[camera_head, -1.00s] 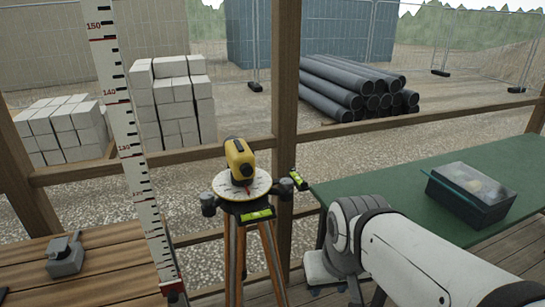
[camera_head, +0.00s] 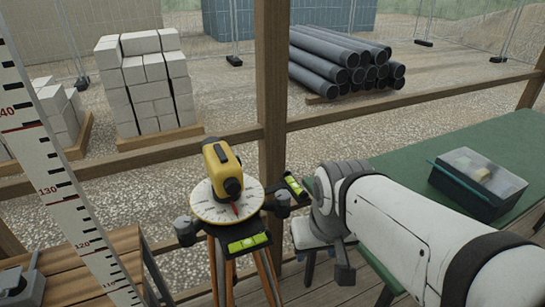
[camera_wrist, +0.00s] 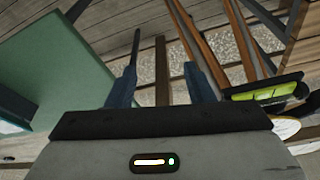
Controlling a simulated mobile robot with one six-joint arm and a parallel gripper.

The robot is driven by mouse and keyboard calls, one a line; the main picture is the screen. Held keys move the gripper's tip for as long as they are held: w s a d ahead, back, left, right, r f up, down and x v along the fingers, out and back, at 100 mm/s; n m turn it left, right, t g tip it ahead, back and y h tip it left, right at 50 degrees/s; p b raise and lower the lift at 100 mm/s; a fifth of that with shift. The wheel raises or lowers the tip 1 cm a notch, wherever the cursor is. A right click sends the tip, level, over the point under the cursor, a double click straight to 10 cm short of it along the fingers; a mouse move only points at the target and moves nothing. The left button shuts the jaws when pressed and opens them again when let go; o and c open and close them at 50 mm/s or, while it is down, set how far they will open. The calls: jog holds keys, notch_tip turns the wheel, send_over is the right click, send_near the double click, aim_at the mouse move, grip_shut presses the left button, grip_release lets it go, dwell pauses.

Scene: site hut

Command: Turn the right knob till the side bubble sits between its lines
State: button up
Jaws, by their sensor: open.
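A yellow levelling instrument (camera_head: 222,170) stands on a round white dial (camera_head: 213,210) on a wooden tripod. Dark knobs flank it: the right knob (camera_head: 283,203) and the left knob (camera_head: 186,231). The side vial (camera_head: 296,186), green, lies beyond the right knob; another green vial (camera_head: 248,243) faces front. The side bubble is too small to place against its lines. In the wrist view, my gripper (camera_wrist: 163,72) is open and empty, its two blue fingers well apart. A green vial (camera_wrist: 265,90) and part of the dial lie right of the fingers, apart from them.
A green table (camera_head: 420,180) with a lidded box (camera_head: 478,183) is at right. A white graduated staff (camera_head: 58,180) and a wooden bench (camera_head: 75,270) are at left. A wooden post (camera_head: 272,110) and rail stand behind the tripod. Blocks and pipes lie outside.

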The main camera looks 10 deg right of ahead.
jog(key=shift+o, duration=0.5)
notch_tip(320, 180, down, 32)
jog(key=g+b, duration=0.1)
jog(key=b, duration=2.6)
jog(key=shift+w+g+b, duration=0.15)
jog(key=shift+g+b, duration=0.2)
jog(key=shift+g, duration=0.05)
jog(key=shift+r, duration=0.1)
notch_tip(320, 180, up, 25)
jog(key=t+p, duration=0.1)
jog(key=p, duration=2.2)
jog(key=shift+d+r, duration=0.2)
